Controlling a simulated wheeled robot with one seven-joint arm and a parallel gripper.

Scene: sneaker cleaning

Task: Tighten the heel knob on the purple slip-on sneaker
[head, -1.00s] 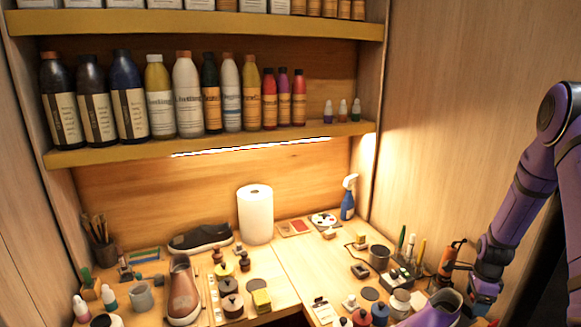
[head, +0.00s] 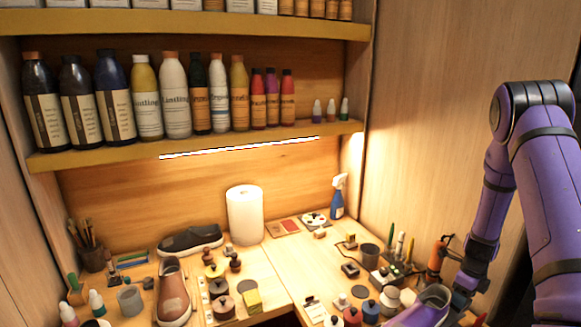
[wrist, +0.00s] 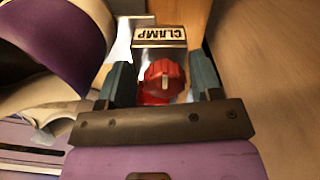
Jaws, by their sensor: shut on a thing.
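The purple slip-on sneaker (head: 428,302) stands at the bottom right of the head view, partly cut off by the frame's edge. Its purple upper (wrist: 75,55) fills the upper left of the wrist view. A red ribbed knob (wrist: 162,80) with a pale line sits on the front of a metal block labelled CLAMP (wrist: 160,37). My gripper (wrist: 161,72) has one dark finger on each side of the knob and is shut on it. In the head view my gripper (head: 466,290) is beside the sneaker, its fingertips hard to make out.
Several small jars, including a blue one (head: 371,311), stand left of the sneaker. An orange tool (head: 436,262) and a rack of pens (head: 398,262) are behind it. A wood wall (head: 440,130) rises on the right. A brown shoe (head: 173,292) stands farther left.

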